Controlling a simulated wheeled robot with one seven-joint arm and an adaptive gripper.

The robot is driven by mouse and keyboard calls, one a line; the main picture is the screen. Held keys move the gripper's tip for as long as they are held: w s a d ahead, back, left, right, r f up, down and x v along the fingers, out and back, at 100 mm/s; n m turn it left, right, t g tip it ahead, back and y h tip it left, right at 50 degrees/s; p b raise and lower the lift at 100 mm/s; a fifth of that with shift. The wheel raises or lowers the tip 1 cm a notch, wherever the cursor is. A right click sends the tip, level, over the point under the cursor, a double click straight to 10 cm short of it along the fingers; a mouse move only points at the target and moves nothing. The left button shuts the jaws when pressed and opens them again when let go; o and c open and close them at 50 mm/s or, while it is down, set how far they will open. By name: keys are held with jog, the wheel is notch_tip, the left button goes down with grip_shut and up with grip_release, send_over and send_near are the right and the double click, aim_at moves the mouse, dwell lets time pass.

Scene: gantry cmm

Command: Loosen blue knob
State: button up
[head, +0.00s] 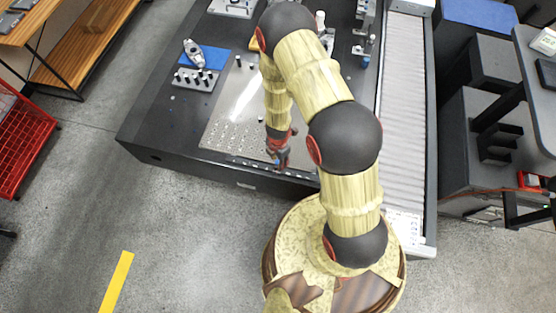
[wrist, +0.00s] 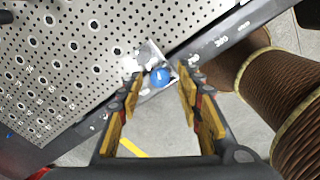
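The blue knob (wrist: 159,76) shows in the wrist view, on a small silvery metal block (wrist: 149,55) at the edge of the perforated metal plate (wrist: 70,60). My gripper (wrist: 160,88) is open, with its yellow-padded fingers to the left and right of the knob in the picture. I cannot tell whether either finger touches it. In the head view my gripper (head: 281,158) points down at the front edge of the dark machine table (head: 165,125). The knob is too small and covered there to make out clearly.
The perforated plate (head: 225,130) lies on the table behind my gripper. A ribbed cover (head: 402,90) runs along the right. Open floor (head: 190,220) lies in front.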

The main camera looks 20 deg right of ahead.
jog(key=shift+c, duration=1.2)
grip_shut()
jog(key=shift+n, duration=0.7)
jog(key=shift+o, duration=1.2)
grip_release()
jog(key=shift+o, duration=0.5)
